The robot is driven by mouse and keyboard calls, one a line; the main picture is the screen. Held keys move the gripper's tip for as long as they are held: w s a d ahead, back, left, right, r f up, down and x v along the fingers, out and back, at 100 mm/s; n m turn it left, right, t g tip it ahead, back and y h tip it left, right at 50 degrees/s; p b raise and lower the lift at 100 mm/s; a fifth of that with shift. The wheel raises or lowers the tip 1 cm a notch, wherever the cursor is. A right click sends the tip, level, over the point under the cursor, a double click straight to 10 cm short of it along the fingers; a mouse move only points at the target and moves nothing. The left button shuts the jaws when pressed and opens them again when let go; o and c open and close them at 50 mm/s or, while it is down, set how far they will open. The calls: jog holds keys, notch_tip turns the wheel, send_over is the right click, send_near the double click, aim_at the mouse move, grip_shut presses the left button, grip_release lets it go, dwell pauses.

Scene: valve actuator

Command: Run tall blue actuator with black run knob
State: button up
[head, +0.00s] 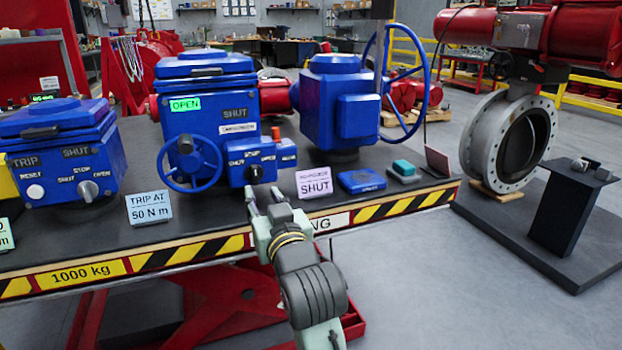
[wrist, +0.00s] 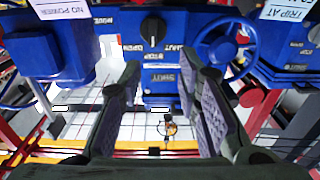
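The tall blue actuator (head: 207,110) stands on the bench, with a lit green OPEN window (head: 185,104) and a dark SHUT window (head: 235,113). A blue handwheel (head: 191,163) is on its front. The black run knob (head: 254,174) sits on the small control box at its lower right, by SHUT, STOP and OPEN lettering. In the wrist view the black knob (wrist: 153,30) lies beyond my fingertips, roughly centred between them. My gripper (head: 264,193) is open and empty, just in front of and below the knob, apart from it.
A shorter blue actuator (head: 62,150) with a grey knob stands at left. A TRIP AT 50 N m card (head: 149,207) and a SHUT card (head: 314,182) flank my gripper on the bench. A blue plate (head: 361,181) and a teal block (head: 404,168) lie to the right.

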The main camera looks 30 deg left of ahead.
aim_at(256, 176)
jog(key=x, duration=0.3)
jog(key=p+x, duration=0.1)
jog(key=x, duration=0.6)
jog(key=shift+w+f+p, duration=0.4)
jog(key=shift+w, duration=0.25)
jog(key=shift+d, duration=0.1)
grip_shut()
